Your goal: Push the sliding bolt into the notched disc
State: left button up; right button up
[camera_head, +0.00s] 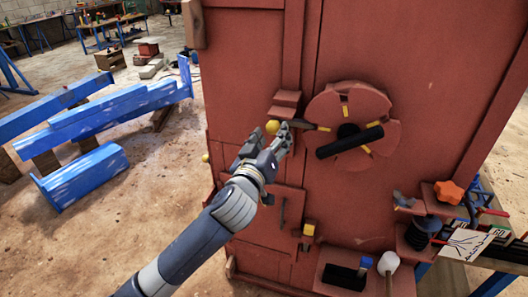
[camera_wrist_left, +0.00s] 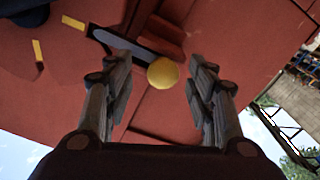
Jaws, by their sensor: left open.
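The sliding bolt is a dark bar with a yellow ball knob (camera_head: 272,127) at its left end, running under a small red block on the crusher's front. The notched disc (camera_head: 376,103) is a red round plate with yellow marks and a thick black handle, just right of the bolt. My left gripper (camera_head: 267,143) is open just in front of the knob. In the left wrist view the knob (camera_wrist_left: 163,74) shows between the spread fingertips (camera_wrist_left: 160,88), with gaps on both sides.
The red crusher body (camera_head: 245,70) fills the middle. A lower latch (camera_head: 308,230) with a yellow end is below the disc. At the lower right are an orange knob (camera_head: 448,192) and a shelf with tools. Blue beams (camera_head: 85,175) lie on the floor at left.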

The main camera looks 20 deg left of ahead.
pick_arm(q)
jog(key=s, duration=0.8)
jog(key=shift+s, duration=0.15)
jog(key=shift+a, duration=0.1)
jog(key=w+a+f+m+g, duration=0.1)
jog(key=w+f+g, duration=0.1)
jog(key=f, duration=1)
jog(key=w+a+f+m+g, duration=0.1)
jog(key=f+g, duration=0.1)
jog(key=f, duration=0.9)
jog(key=s+a+f+m+g+b, duration=0.1)
jog(key=s+a+f+g, duration=0.2)
jog(key=f, duration=0.9)
jog(key=s+f+m+g+b, duration=0.15)
jog(key=s+f, duration=0.45)
jog(key=f, duration=0.7)
jog(key=s+a+f+g, duration=0.2)
jog(key=s+f+g, duration=0.3)
jog(key=s+f, duration=1.25)
jog(key=s+f+m+g, duration=0.1)
jog(key=s+f, duration=0.3)
jog(key=s, duration=0.8)
jog(key=s+a+f+m+g, duration=0.1)
jog(key=s+f, duration=0.4)
jog(key=s, duration=0.7)
jog(key=shift+s+f+g+y, duration=0.2)
jog(key=shift+g+y, duration=0.1)
jog(key=shift+g, duration=0.45)
